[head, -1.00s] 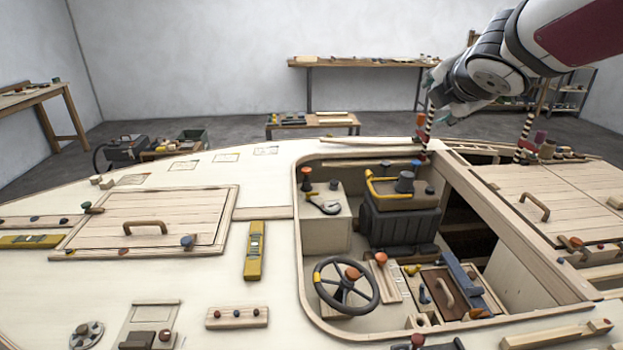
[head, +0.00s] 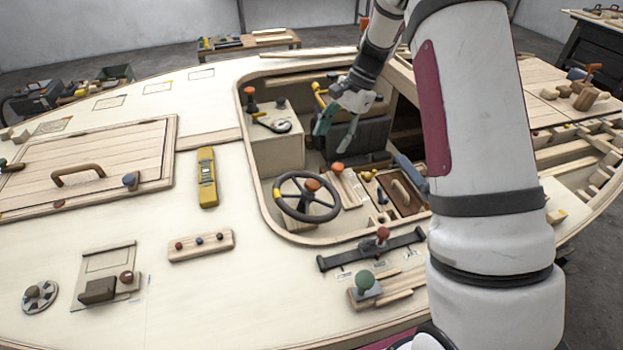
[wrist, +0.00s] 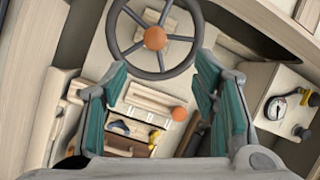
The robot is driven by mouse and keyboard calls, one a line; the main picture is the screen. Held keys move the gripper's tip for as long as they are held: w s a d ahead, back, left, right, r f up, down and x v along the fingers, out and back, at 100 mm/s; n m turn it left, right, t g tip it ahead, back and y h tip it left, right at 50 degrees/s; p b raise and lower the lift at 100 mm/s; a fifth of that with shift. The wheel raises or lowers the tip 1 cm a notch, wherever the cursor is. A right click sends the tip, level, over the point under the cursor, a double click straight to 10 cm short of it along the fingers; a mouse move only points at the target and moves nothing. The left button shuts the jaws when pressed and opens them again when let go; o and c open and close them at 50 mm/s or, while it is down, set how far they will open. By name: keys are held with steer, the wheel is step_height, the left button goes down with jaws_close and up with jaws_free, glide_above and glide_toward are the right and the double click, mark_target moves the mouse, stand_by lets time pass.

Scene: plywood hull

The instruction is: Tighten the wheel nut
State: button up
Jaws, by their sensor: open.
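The steering wheel (head: 306,197) is a dark ring with spokes and a yellow mark on its rim, in the cockpit well. The wheel nut, an orange round knob (head: 312,185), sits at its hub; it also shows in the wrist view (wrist: 155,38). My gripper (head: 328,128) is above the cockpit, behind and above the wheel, apart from it. In the wrist view my gripper's two green-padded fingers (wrist: 160,85) are spread with nothing between them touching. The wheel lies beyond the fingertips there.
A second orange knob (head: 337,168) stands close behind the wheel. A gauge box (head: 275,145) is to its left and the seat (head: 358,138) is behind my gripper. The cockpit's raised rim (head: 262,190) surrounds the wheel. A yellow level (head: 207,178) lies on the deck.

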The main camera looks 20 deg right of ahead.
mark_target(312, 183)
steer(key=x, duration=1.4)
steer(key=shift+s+d+f, duration=0.1)
steer(key=shift+s+d, duration=0.1)
steer(key=shift+s, duration=0.2)
